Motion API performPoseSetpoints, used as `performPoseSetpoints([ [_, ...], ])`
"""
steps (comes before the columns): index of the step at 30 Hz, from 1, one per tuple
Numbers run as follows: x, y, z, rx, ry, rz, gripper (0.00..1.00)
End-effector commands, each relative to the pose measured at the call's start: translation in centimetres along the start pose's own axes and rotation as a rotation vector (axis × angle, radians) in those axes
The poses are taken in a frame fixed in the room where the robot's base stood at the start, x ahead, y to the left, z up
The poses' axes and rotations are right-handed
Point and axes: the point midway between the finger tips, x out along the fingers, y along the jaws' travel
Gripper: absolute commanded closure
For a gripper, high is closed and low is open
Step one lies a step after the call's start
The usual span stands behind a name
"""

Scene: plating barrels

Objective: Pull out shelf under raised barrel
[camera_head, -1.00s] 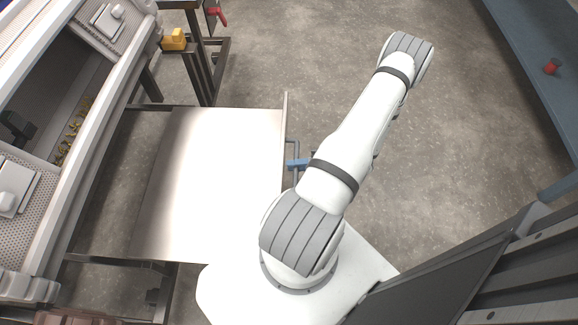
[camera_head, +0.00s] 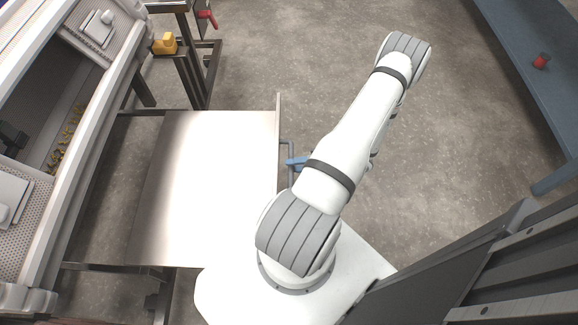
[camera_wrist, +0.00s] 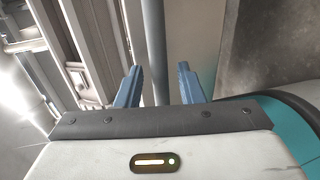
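The shelf (camera_head: 215,185) is a flat shiny metal plate with a raised lip on its right edge. It sticks out to the right from below the raised barrel (camera_head: 90,110) at the left. A thin grey bar handle (camera_head: 291,150) stands off the lip. In the wrist view the bar (camera_wrist: 153,45) runs between the two blue fingers of my gripper (camera_wrist: 160,85). The fingers are apart, with a visible gap on each side of the bar. In the head view my gripper (camera_head: 298,163) shows only partly at the handle; my arm hides the rest.
A dark metal frame (camera_head: 195,75) with a yellow block (camera_head: 165,43) stands behind the shelf. A blue bench (camera_head: 530,70) with a red object (camera_head: 541,62) is at the far right. The grey floor between shelf and bench is clear.

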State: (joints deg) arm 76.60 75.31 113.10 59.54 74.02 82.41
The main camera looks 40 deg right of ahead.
Motion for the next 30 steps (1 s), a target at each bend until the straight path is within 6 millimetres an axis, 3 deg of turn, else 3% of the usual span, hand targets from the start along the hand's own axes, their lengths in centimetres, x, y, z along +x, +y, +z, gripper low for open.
performPoseSetpoints([
  [6,-4.0,0.1,0.1,-0.001,-0.005,-0.003,0.66],
  [12,-6.0,0.1,0.1,-0.001,-0.003,-0.001,0.66],
  [30,-6.2,0.0,0.0,0.000,0.000,-0.001,0.66],
])
